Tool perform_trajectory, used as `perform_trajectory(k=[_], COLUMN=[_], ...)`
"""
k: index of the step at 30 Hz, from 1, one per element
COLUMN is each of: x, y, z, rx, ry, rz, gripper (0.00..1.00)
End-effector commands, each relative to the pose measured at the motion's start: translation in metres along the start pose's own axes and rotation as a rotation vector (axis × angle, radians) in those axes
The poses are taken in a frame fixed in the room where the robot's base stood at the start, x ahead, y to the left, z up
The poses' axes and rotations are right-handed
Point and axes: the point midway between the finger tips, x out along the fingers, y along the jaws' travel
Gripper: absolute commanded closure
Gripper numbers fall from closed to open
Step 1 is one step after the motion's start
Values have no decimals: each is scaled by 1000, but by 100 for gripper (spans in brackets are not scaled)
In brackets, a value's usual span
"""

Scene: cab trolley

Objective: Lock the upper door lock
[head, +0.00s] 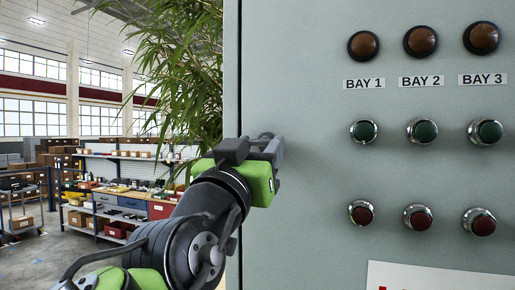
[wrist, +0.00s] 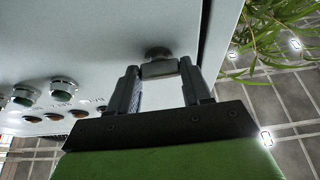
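The upper door lock (wrist: 158,54) is a small dark knob with a lighter grip piece, on the grey cabinet door near its edge in the wrist view. My gripper (wrist: 159,70) has one finger on each side of the grip piece, which fills the space between the fingertips. It looks shut on it. In the head view my gripper (head: 272,146) reaches the left part of the cabinet door (head: 310,180), and its fingers hide the lock there. The angle of the lock cannot be read clearly.
Right of my gripper, the door carries brown lamps (head: 421,41) above the BAY labels, green buttons (head: 422,131) and red buttons (head: 418,217). A leafy plant (head: 180,70) stands behind the cabinet's left edge. A workbench with shelves (head: 120,200) is farther back.

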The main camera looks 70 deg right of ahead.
Motion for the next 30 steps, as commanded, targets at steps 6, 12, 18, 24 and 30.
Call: perform_trajectory(k=[6,12,18,24,30], x=[0,0,0,0,2], y=[0,-1,-3,-5,-6], z=[0,1,2,2,0], rx=[1,27,118,271,446], ry=[-1,-2,-4,-5,-7], rz=[1,10,43,106,179], gripper=[82,82,82,82,82])
